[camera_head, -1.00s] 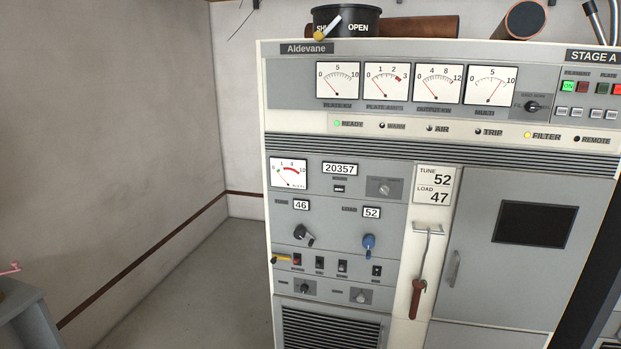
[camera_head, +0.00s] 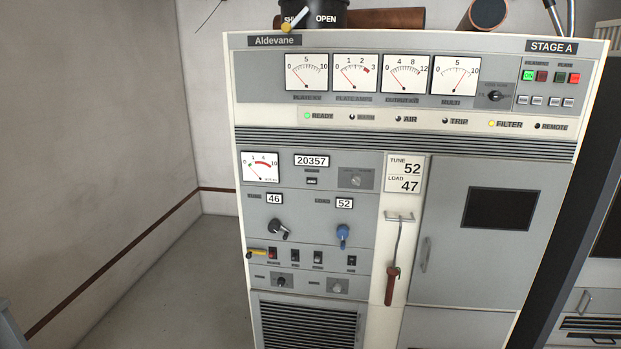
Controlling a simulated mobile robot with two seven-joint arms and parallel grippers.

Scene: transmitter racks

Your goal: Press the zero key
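The grey cabinet (camera_head: 480,270) marked Aldevane and STAGE A fills the middle of the head view. On its left panel a counter (camera_head: 311,160) reads 20357. A small dark key (camera_head: 311,181) sits just under the counter; its label is too small to read, so I cannot tell if it is the zero key. Other small keys or switches (camera_head: 295,256) form a row lower on the panel, with unreadable labels. Neither of my grippers is in view.
A black knob (camera_head: 277,229) and a blue knob (camera_head: 343,236) stick out of the panel. A red-handled lever (camera_head: 392,285) hangs to their right. Bare floor (camera_head: 170,290) lies left of the cabinet. Another rack (camera_head: 590,300) stands at the right edge.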

